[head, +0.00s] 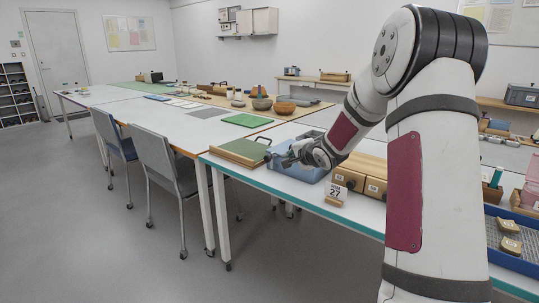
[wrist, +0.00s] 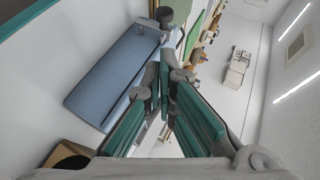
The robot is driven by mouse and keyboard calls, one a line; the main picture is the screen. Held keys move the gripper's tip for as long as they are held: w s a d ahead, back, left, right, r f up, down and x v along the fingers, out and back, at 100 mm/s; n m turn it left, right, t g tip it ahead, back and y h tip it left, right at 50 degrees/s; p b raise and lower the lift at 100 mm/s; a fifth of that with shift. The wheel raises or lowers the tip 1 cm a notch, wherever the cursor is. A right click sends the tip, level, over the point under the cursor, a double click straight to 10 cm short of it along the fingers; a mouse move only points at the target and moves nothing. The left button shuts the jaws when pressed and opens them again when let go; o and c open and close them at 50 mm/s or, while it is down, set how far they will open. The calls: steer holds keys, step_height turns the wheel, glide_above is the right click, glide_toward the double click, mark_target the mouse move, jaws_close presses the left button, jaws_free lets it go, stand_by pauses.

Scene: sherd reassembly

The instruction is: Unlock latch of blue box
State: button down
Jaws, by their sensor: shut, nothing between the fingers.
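The blue box (head: 297,174) stands on the near table, partly hidden behind my gripper and wrist. In the wrist view its long blue side (wrist: 112,78) fills the upper left, tilted in the picture. My gripper (head: 287,160) is in front of the box's left part in the head view, shut and empty. In the wrist view my gripper's fingers (wrist: 168,78) come together just right of the box's side; I cannot tell whether they touch it. A small grey fitting (wrist: 164,17) shows at the box's far end. I cannot make out the latch or its state.
A green-topped board (head: 243,150) lies left of the box. Wooden drawer boxes (head: 362,177) and a number 27 card (head: 335,193) stand close on its right. A blue tray (head: 512,262) is farther right. Chairs (head: 168,172) stand left of the tables.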

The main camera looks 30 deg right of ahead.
steer(key=shift+w, duration=0.1)
steer(key=b, duration=0.3)
glide_toward(271, 162)
steer(key=w+d, duration=0.1)
steer(key=w, duration=0.2)
steer(key=w+d, duration=0.1)
steer(key=shift+w+d+f, duration=0.15)
steer(key=shift+w+d, duration=0.15)
steer(key=shift+d, duration=0.05)
steer(key=shift+w+r+p, duration=0.1)
steer(key=shift+r+p, duration=0.15)
steer(key=shift+p, duration=0.5)
